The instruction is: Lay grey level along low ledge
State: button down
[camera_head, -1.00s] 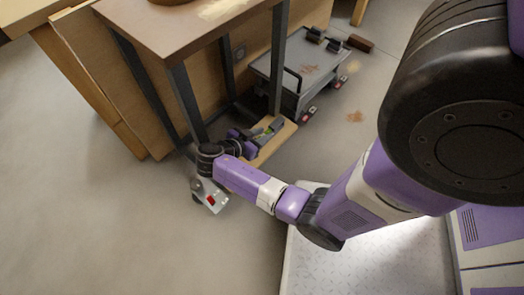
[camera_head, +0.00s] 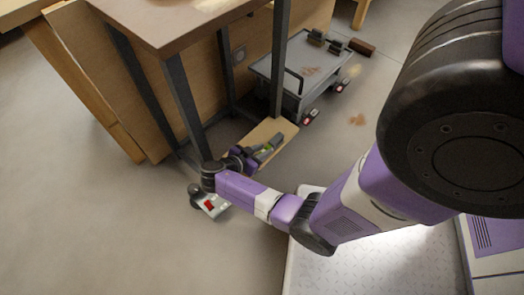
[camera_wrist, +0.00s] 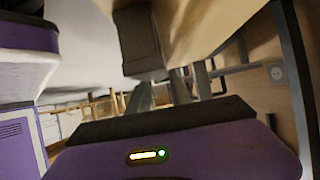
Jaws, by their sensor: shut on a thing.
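The grey level (camera_head: 277,142) shows in the head view as a short grey bar with a yellow-green spot. My gripper (camera_head: 262,151) is shut on it, and the gripper hides part of it. The level lies over the near right side of the low ledge (camera_head: 265,130), a pale wooden board low by the bench legs, roughly in line with its length. I cannot tell whether the level touches the board or hangs just above it. In the wrist view a dark grey block stands at the top, too unclear to name.
The bench (camera_head: 165,28) stands above on dark metal legs (camera_head: 185,105), close to my arm. A grey cart (camera_head: 290,72) with a black handle stands behind the ledge. A brown block (camera_head: 361,46) lies on the floor at the back. Floor at left is clear.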

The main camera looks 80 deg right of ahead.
jog(key=c, duration=1.2)
grip_release()
jog(key=shift+o, duration=0.2)
jog(key=shift+w+a+r, duration=0.15)
jog(key=shift+a+r, duration=0.05)
jog(key=p+v, duration=0.3)
jog(key=v, duration=0.8)
jog(key=shift+a, duration=0.2)
jog(key=shift+w, duration=0.15)
